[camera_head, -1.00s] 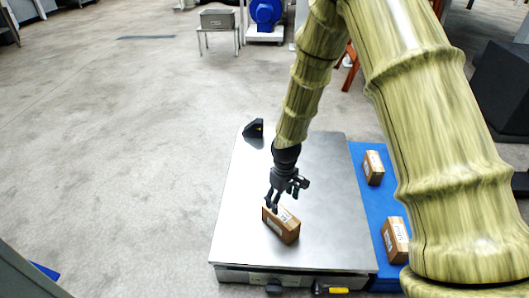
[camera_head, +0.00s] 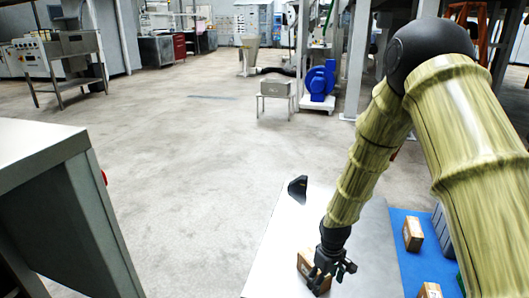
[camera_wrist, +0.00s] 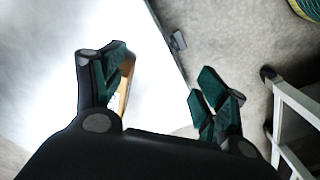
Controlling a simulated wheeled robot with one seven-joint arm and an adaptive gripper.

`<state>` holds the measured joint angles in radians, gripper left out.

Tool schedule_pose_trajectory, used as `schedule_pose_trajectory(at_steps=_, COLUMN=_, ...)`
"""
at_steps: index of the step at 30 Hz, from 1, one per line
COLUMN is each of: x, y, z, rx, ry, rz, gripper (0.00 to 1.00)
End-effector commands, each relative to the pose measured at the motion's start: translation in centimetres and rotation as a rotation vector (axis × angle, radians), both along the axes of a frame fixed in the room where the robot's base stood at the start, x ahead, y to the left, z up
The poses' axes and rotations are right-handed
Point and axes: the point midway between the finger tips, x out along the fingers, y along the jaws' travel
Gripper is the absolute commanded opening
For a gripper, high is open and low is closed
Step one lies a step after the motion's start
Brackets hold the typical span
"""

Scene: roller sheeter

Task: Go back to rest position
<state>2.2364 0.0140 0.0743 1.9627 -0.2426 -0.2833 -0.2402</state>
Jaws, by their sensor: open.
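My gripper (camera_head: 328,270) is open, low over the metal platform (camera_head: 272,248) at the bottom of the head view. A brown cardboard box (camera_head: 304,262) sits on the platform, just behind and left of the gripper and partly covered by it. In the wrist view, my gripper's fingers (camera_wrist: 165,72) are spread apart with nothing between them. A strip of the box (camera_wrist: 127,82) shows beside the left finger, mostly hidden by it. I cannot tell whether finger and box touch.
A black device (camera_head: 298,188) stands at the platform's far left corner. Brown boxes (camera_head: 412,233) lie on the blue surface (camera_head: 405,262) to the right. A grey cabinet (camera_head: 60,190) fills the left foreground. Open floor (camera_head: 190,150) lies between.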

Motion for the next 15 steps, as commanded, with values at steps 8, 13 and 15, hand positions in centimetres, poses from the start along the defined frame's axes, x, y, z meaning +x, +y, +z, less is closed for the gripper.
schedule_pose_trajectory(at_steps=8, x=-2.9, y=-0.3, z=-3.1, rx=0.020, ry=0.007, rz=-0.048, gripper=0.73)
schedule_pose_trajectory(at_steps=13, x=-5.6, y=-0.4, z=-5.7, rx=0.037, ry=0.012, rz=-0.092, gripper=0.73)
schedule_pose_trajectory(at_steps=15, x=-6.9, y=-0.4, z=-6.9, rx=0.043, ry=0.014, rz=-0.112, gripper=0.73)
